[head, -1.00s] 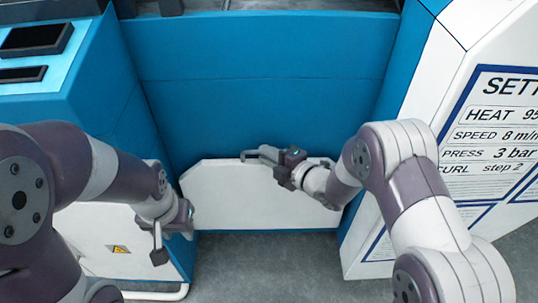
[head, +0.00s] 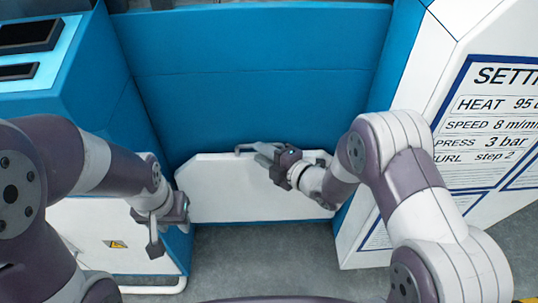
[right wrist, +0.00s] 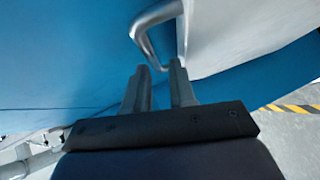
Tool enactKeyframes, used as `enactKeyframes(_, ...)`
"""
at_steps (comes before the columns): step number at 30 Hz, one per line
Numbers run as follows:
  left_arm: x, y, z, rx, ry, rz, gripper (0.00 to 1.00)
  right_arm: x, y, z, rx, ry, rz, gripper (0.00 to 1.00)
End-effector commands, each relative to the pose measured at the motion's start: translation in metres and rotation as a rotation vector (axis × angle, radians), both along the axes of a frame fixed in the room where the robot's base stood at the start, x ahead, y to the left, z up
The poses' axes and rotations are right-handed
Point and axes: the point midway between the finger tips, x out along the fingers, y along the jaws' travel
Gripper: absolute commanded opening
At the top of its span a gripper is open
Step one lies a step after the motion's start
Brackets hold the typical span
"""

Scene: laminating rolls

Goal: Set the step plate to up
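The step plate (head: 240,203) is a white panel with cut upper corners, standing low in front of the blue machine wall. A grey bar handle (head: 243,149) sits at its top edge; it also shows in the right wrist view (right wrist: 147,44). My right gripper (head: 264,154) is at the handle, and its fingers hide part of it. In the right wrist view my right gripper (right wrist: 160,67) has its fingers apart, with the lower end of the handle in or just beyond the gap. My left gripper (head: 154,242) hangs left of the plate, away from it; its finger gap is unclear.
A blue and white cabinet (head: 95,150) stands at the left. A white panel (head: 425,165) with a settings sign (head: 490,125) stands at the right. Grey floor (head: 260,262) is open below the plate. Yellow-black floor tape (right wrist: 295,109) shows in the right wrist view.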

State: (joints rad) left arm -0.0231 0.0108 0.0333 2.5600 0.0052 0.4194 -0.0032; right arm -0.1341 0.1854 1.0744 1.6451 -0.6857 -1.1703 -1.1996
Motion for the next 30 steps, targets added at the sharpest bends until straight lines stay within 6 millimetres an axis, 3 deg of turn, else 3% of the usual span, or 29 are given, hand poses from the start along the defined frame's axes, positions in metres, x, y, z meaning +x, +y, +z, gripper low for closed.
enactKeyframes(5, 0.0, 0.0, 0.012, 0.0, 0.0, 0.0, 0.38, -0.015, -0.016, 0.008, 0.0, 0.005, -0.004, 0.23)
enactKeyframes(16, 0.0, 0.0, 0.04, 0.0, 0.0, 0.0, 0.38, -0.077, -0.077, 0.026, 0.0, 0.003, -0.006, 0.23)
enactKeyframes(21, 0.0, 0.0, 0.041, 0.0, 0.0, 0.0, 0.38, -0.088, -0.086, 0.027, 0.001, 0.001, -0.001, 0.23)
enactKeyframes(30, 0.0, 0.0, 0.041, 0.0, 0.0, 0.0, 0.38, -0.088, -0.086, 0.026, 0.001, 0.001, 0.0, 0.23)
